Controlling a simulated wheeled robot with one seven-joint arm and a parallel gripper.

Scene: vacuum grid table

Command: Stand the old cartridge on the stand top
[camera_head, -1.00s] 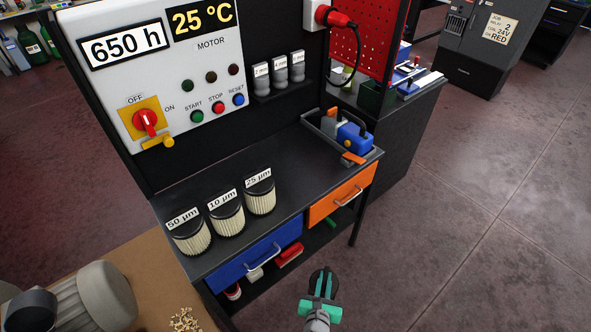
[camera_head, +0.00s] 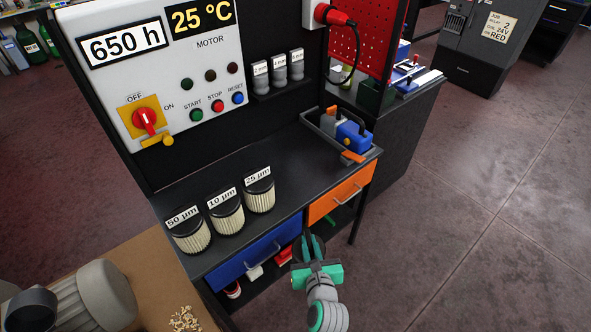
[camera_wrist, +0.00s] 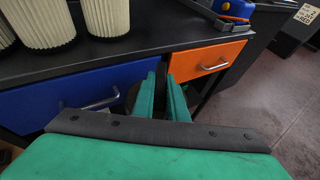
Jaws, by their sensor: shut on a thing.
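My gripper (camera_head: 309,250) is at the lower middle of the head view, in front of the bench's drawers. It is shut on a dark round thing (camera_head: 318,244), which I take to be the old cartridge; the fingers hide much of it. In the wrist view my gripper's fingers (camera_wrist: 165,85) point towards the gap between the blue and orange drawers, with little of the held thing clear. The black stand top (camera_head: 235,165) carries three pale pleated cartridges with dark caps, labelled 50 µm (camera_head: 192,238), 10 µm (camera_head: 228,219) and 25 µm (camera_head: 260,196).
A tray (camera_head: 318,128) with a blue tool (camera_head: 353,137) sits at the top's right end. The blue drawer (camera_head: 255,258) and orange drawer (camera_head: 340,197) are below. A grey motor-like housing (camera_head: 92,298) stands lower left. The top's middle, behind the cartridges, is clear.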

